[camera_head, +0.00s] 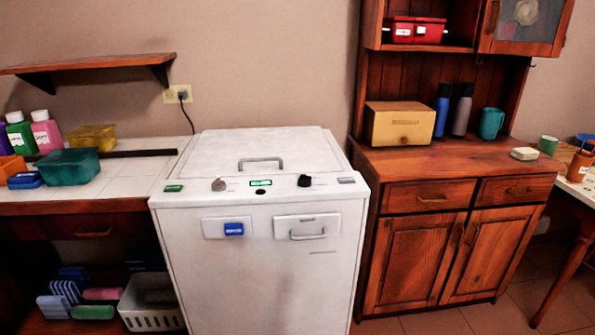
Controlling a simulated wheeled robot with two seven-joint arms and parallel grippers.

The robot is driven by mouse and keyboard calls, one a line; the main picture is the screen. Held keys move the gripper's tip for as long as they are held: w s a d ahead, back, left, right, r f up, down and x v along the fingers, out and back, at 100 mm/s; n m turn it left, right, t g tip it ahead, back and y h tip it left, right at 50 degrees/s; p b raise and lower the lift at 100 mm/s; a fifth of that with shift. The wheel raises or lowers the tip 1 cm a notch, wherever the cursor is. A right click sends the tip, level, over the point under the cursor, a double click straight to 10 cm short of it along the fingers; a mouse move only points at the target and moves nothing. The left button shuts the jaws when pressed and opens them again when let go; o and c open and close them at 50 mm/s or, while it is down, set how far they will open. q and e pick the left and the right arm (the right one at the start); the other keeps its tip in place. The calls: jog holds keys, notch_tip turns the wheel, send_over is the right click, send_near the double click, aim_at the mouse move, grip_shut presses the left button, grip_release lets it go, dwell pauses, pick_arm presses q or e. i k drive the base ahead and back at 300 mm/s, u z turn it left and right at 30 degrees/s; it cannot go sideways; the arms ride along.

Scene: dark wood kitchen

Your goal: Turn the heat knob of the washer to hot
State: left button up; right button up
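The white washer (262,260) stands in the middle of the head view with its lid closed and a grey handle on the lid. Its control panel runs along the front top edge. A greyish-beige knob (219,184) sits left of a small lit green display (261,183). A black knob (304,181) sits to the right of the display. I cannot tell from labels which knob is the heat knob, nor read its setting. Neither of my grippers shows in this view.
A tiled counter (140,172) with bottles and boxes is to the left, under a wall shelf (90,64). A white basket (150,303) stands low beside the washer. A wooden cabinet (405,262) stands close on the right. The space above the washer is clear.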

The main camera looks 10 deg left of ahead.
aim_at(218, 185)
jog(key=z, duration=0.5)
jog(key=i, duration=0.9)
jog(key=u, duration=1.7)
